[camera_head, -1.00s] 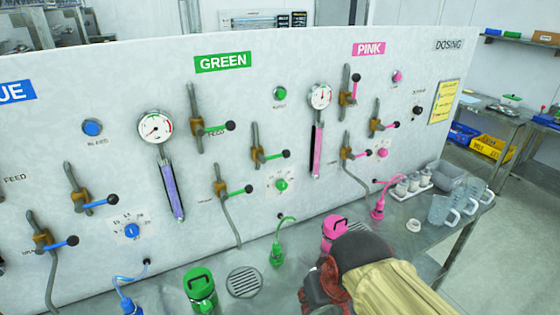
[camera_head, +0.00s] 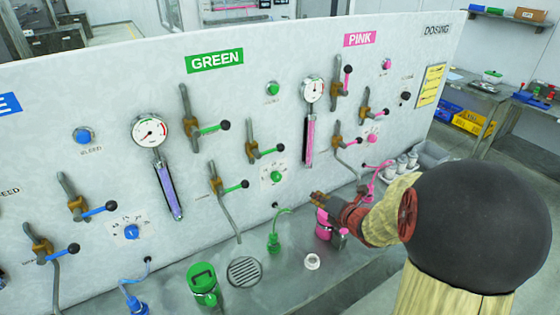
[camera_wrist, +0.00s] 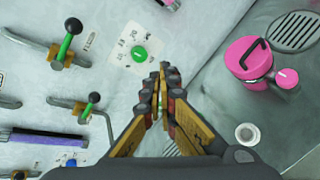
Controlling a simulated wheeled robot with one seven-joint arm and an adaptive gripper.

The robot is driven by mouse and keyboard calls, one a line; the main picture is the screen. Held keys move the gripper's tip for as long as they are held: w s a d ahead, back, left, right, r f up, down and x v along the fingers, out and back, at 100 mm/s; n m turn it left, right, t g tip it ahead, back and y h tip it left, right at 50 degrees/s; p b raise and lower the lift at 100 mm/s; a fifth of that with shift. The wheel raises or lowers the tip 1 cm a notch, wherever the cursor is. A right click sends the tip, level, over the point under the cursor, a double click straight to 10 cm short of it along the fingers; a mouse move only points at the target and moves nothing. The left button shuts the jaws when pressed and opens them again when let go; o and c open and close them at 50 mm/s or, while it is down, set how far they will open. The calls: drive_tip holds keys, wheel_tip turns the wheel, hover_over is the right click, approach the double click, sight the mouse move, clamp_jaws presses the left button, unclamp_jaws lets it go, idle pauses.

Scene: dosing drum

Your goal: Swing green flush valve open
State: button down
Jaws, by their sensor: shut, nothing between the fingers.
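I cannot read which label says flush. My gripper (camera_head: 320,199) is shut and empty, in front of the panel to the right of these valves, above the pink drum. In the wrist view my gripper (camera_wrist: 163,70) points near the green dial (camera_wrist: 139,53); the lower-left valve (camera_wrist: 82,107) is to its left, apart from it.
The pink drum (camera_head: 323,225) stands below my gripper. A green drum (camera_head: 203,285), a green hose fitting (camera_head: 274,242), a floor drain (camera_head: 244,272) and a small white ring (camera_head: 312,262) are on the bench. Glass gauges (camera_head: 168,190) project from the panel.

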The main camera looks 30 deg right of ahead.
sight(271, 151)
drive_tip(key=w+a+r+n+t+y, duration=0.2)
drive_tip(key=a+r+n+y, duration=0.1)
drive_tip(key=a+r+n, duration=0.3)
drive_tip(key=w+d+n+p, duration=0.1)
drive_tip(key=w+n, duration=0.1)
drive_tip(key=w, duration=0.9)
drive_tip(key=shift+w+r+p, duration=0.25)
drive_tip(key=shift+r+p, duration=0.1)
